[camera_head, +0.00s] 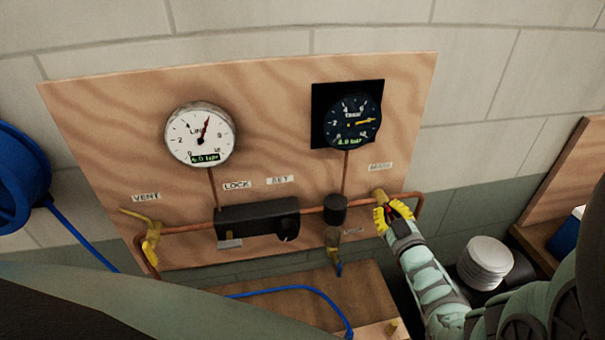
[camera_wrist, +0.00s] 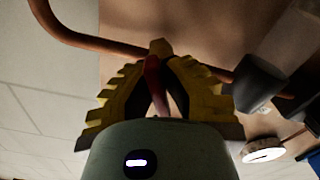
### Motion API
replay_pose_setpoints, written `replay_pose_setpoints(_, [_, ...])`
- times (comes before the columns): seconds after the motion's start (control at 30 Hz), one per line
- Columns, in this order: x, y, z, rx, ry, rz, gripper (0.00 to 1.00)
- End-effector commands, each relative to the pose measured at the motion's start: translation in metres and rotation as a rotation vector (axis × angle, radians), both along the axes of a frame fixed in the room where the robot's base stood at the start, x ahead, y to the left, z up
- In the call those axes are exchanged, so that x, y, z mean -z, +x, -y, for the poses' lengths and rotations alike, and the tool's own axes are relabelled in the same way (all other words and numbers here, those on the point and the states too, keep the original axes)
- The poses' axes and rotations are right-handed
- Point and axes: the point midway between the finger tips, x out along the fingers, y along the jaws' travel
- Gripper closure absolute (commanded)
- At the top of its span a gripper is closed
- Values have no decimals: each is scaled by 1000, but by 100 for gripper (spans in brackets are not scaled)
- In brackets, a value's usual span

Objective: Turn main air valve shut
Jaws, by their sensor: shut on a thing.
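The main air valve sits at the right end of the copper pipe, under a small label that seems to read MAIN (camera_head: 380,166). Its brass body (camera_head: 378,194) shows just above my gripper (camera_head: 393,213), and also at the fingertips in the wrist view (camera_wrist: 160,47). My yellow-fingered gripper is shut on the valve's red handle (camera_wrist: 153,85), which lies between the fingers. The fingers hide much of the handle in the head view, so its exact angle is hard to tell there.
The wooden panel (camera_head: 100,110) carries a white gauge (camera_head: 200,135), a dark gauge (camera_head: 352,122), a black regulator block (camera_head: 258,219) and a yellow vent valve (camera_head: 151,240). A blue hose (camera_head: 300,288) lies below. White round discs (camera_head: 486,258) stand right of my arm.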

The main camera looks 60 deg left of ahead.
Motion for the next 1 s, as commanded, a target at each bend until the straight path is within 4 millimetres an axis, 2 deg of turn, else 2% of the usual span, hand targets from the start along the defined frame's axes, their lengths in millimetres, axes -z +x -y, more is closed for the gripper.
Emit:
replay_pose_setpoints(0.2, [-3,1,-1,2,78,-185,100])
replay_pose_setpoints(0.4, [-2,1,0,1,123,-292,100])
replay_pose_setpoints(1.0, [0,0,0,1,170,-413,100])
